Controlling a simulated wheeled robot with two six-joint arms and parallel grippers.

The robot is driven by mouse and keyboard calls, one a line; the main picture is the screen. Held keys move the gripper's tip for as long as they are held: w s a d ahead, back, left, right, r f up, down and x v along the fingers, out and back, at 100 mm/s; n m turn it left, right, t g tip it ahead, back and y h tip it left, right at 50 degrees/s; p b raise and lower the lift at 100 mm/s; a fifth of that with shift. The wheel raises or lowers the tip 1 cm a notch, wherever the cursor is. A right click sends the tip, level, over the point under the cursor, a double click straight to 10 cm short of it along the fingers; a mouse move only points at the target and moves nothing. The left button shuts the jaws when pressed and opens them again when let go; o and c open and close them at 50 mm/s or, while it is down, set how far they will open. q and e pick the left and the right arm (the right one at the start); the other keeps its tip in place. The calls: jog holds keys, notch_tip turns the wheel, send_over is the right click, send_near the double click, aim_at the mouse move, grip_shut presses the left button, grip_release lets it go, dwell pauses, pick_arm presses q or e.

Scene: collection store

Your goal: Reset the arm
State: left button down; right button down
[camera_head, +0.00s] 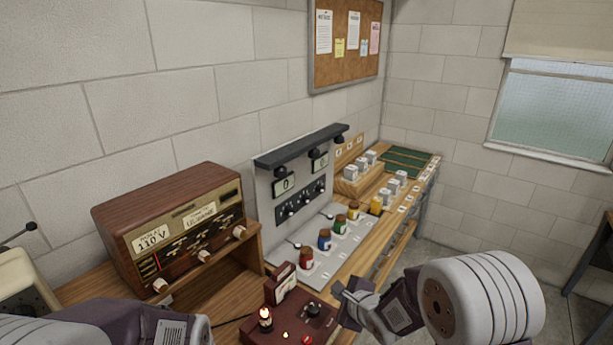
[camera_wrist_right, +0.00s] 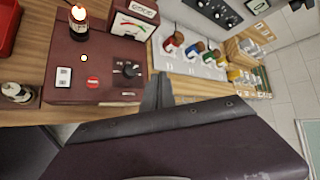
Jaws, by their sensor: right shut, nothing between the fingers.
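My right arm reaches in from the lower right of the head view. Its gripper (camera_head: 342,292) is over the near edge of the wooden bench, beside a dark red instrument box (camera_head: 284,322). In the right wrist view the shut fingers (camera_wrist_right: 158,92) are empty, just right of the box (camera_wrist_right: 70,92) and near a grey panel (camera_wrist_right: 190,67) with coloured jars. I cannot tell whether the fingers touch anything. A part of my left arm shows at the lower left of the head view, but its gripper is out of the picture.
The box carries a glowing lamp (camera_head: 265,317), a meter (camera_wrist_right: 132,27) and a black knob (camera_wrist_right: 130,69). A wooden radio (camera_head: 175,225) stands left. Coloured jars (camera_head: 324,239) and white containers (camera_head: 393,186) line the bench. Open floor (camera_head: 445,243) lies right.

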jog(key=s+d+f+n+g+h+b, duration=0.2)
jog(key=s+d+n+g+h, duration=0.1)
jog(key=s+d+n, duration=0.55)
jog(key=s+f+n+g, duration=0.2)
jog(key=s+n+g, duration=0.1)
jog(key=s+n, duration=0.3)
jog(key=s+d+f+n+g, duration=0.1)
jog(key=s+f+n+g, duration=0.1)
jog(key=s+n, duration=0.4)
jog(key=shift+s+f+g+p, duration=0.2)
jog(key=shift+s+g+p, duration=0.15)
jog(key=shift+s, duration=0.9)
